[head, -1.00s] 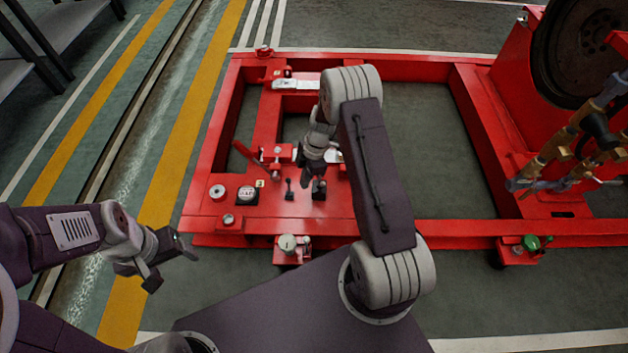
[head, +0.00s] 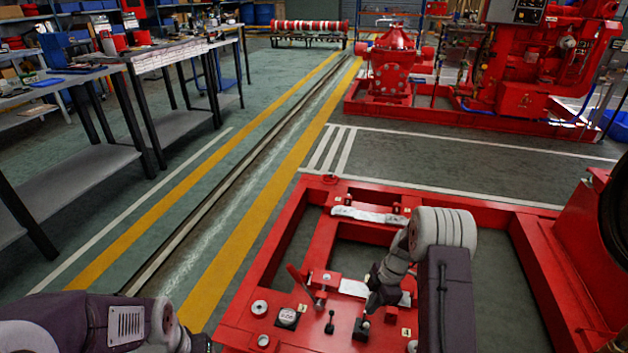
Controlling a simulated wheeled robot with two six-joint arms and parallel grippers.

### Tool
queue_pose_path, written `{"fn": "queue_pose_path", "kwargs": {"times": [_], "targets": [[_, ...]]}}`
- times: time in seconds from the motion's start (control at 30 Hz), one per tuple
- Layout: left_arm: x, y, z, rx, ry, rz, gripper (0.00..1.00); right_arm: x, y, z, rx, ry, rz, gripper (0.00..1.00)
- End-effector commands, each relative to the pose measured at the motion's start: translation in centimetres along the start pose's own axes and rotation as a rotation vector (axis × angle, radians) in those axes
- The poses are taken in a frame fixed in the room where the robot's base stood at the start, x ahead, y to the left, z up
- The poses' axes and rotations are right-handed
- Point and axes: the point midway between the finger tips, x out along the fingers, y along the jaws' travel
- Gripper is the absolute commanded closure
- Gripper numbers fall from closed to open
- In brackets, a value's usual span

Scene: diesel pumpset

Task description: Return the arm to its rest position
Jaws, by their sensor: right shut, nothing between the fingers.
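My right arm comes in from the bottom right over the red pumpset base frame (head: 478,198). Its gripper (head: 376,298) points down over the frame's control panel, close to the small levers. The gripper is shut with nothing in it. Its fingertips are small and dark against the panel, and I cannot tell how far above it they are. My left arm shows at the bottom left, with its forearm level. Only a dark part of the left gripper (head: 200,343) shows at the bottom edge; its fingers are cut off.
A red-handled lever (head: 299,279), a round gauge (head: 288,317) and black levers (head: 330,322) stand on the panel near my right gripper. Workbenches (head: 160,58) line the left. A red pump (head: 391,68) stands far back. The striped floor between is clear.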

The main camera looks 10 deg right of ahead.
Motion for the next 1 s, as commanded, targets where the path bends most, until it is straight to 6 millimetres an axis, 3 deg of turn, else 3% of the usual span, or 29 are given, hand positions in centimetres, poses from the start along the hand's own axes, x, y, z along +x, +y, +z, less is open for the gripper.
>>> {"fn": "queue_pose_path", "kwargs": {"times": [0.07,0.13,0.2,0.3,0.4,0.53,0.7,0.83,1.0], "targets": [[-0.4,0.0,-0.1,0.0,0.0,0.0,0.27,-1.1,0.8,-1.1,-0.031,-0.008,0.016,1.0],[-0.9,0.0,-0.1,0.0,0.0,0.0,0.27,-3.7,2.2,-2.9,-0.079,-0.025,0.062,1.0],[-1.6,0.0,-0.2,0.0,0.0,0.0,0.27,-7.5,2.4,-6.1,-0.154,-0.043,0.1,1.0],[-2.4,0.1,-0.3,0.0,0.0,0.0,0.27,-11.8,-0.1,-10.4,-0.208,-0.082,0.129,1.0],[-3.1,0.1,-0.3,0.0,0.0,0.0,0.27,-14.7,-4.4,-13.3,-0.037,-0.112,0.161,1.0],[-3.5,0.1,-0.4,0.0,0.0,0.0,0.27,-15.7,-9.7,-14.2,0.332,-0.124,0.202,1.0],[-3.5,0.1,-0.4,0.0,0.0,0.0,0.27,-14.8,-14.5,-13.1,0.823,-0.123,0.235,1.0],[-3.5,0.1,-0.4,0.0,0.0,0.0,0.27,-13.7,-16.4,-12.1,1.149,-0.123,0.244,1.0],[-4.0,0.1,-0.4,0.0,0.0,0.0,0.27,-14.1,-16.1,-12.1,1.529,-0.068,0.294,1.0]]}}
